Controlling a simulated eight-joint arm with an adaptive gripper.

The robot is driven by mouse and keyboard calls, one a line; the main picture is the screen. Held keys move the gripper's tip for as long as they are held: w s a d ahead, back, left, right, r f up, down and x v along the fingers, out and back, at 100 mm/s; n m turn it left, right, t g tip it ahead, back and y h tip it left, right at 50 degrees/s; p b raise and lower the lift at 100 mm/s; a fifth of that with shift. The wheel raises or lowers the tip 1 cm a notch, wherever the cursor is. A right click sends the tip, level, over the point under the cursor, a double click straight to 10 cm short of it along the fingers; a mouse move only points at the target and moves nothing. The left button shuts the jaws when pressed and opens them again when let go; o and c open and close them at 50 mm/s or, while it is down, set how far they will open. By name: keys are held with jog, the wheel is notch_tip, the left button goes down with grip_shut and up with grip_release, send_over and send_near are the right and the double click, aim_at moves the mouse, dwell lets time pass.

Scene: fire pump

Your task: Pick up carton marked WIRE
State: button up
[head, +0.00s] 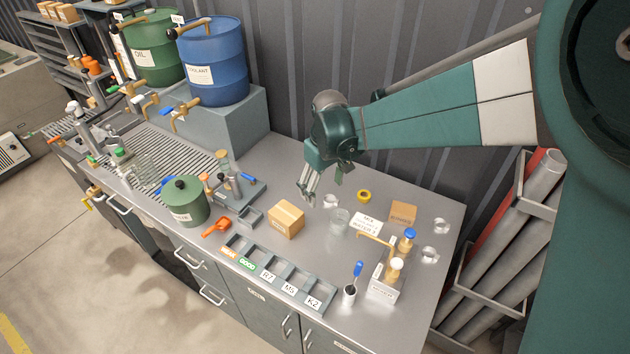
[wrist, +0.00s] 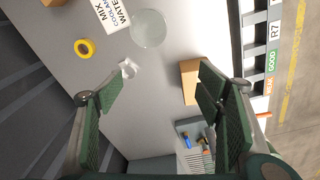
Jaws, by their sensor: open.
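A brown cardboard carton (head: 286,219) stands on the grey bench in the head view, left of and below my gripper (head: 322,186). It also shows in the wrist view (wrist: 189,80), partly hidden behind the right finger. A second, flatter brown carton (head: 403,213) lies farther right on the bench; only its edge shows at the top left of the wrist view (wrist: 53,2). I cannot read a WIRE mark on either carton. My gripper (wrist: 160,82) is open and empty, above the bench and apart from both cartons.
A divided tray (head: 278,274) runs along the front edge. A glass beaker (head: 339,223), yellow tape roll (head: 364,196) and white sign (head: 366,225) lie right of the nearer carton. A green pot (head: 186,201) and orange scoop (head: 217,228) are left. A bottle rack (head: 384,287) stands front right.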

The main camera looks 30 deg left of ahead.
aim_at(286, 212)
jog(key=s+a+f+n+p, duration=0.1)
jog(key=a+f, duration=0.1)
jog(key=a, duration=0.2)
jog(key=s+a+f, duration=0.2)
jog(key=a, duration=0.1)
jog(key=s+a+f+n+p, duration=0.1)
jog(key=s+a+f, duration=0.1)
jog(key=a, duration=0.2)
jog(key=shift+s+a+f+n+g+h+p, duration=0.2)
jog(key=shift+s+a+n+g+h+p, duration=0.1)
jog(key=shift+g+h+p, duration=0.1)
jog(key=shift+f, duration=1.3)
jog(key=shift+d+f+p, duration=0.2)
jog(key=shift+f+p, duration=0.1)
jog(key=shift+f, duration=2.3)
jog(key=shift+c, duration=0.5)
jog(key=c, duration=0.9)
